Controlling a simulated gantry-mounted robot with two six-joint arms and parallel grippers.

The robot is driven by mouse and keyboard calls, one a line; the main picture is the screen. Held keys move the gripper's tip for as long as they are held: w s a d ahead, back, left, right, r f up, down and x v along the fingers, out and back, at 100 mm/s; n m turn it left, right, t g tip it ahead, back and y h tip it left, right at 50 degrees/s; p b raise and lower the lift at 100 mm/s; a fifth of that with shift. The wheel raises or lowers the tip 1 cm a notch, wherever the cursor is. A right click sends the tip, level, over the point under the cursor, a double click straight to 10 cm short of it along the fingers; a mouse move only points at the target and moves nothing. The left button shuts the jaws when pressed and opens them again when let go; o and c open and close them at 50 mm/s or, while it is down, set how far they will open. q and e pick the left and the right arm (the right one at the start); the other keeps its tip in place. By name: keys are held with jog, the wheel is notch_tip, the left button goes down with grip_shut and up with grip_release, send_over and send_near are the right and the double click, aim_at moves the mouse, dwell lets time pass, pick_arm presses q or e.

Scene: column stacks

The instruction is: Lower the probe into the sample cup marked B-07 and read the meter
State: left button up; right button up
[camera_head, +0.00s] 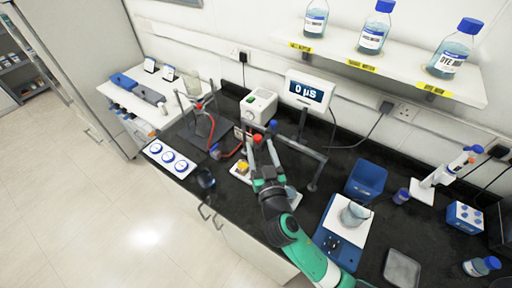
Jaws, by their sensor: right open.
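The meter (308,91) stands at the back of the black bench, and its screen reads "0 µS". I cannot pick out the probe for certain; a red cable (232,152) curves near a small blue piece (214,152). My right gripper (264,136) is open above the bench, in front of a white box (259,106). It partly hides small items there, including a yellow one (242,167). My left gripper is out of view.
A beaker (354,214) sits on a white plate to the right, near a blue bin (366,180). Bottles (375,28) line the wall shelf.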

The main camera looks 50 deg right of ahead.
notch_tip(320, 180, down, 5)
jog(key=s, duration=0.1)
jog(key=x, duration=1.1)
jog(key=shift+w+d+r, duration=0.25)
jog(key=shift+d+r, duration=0.05)
jog(key=shift+d, duration=0.05)
grip_shut()
dwell(0.7)
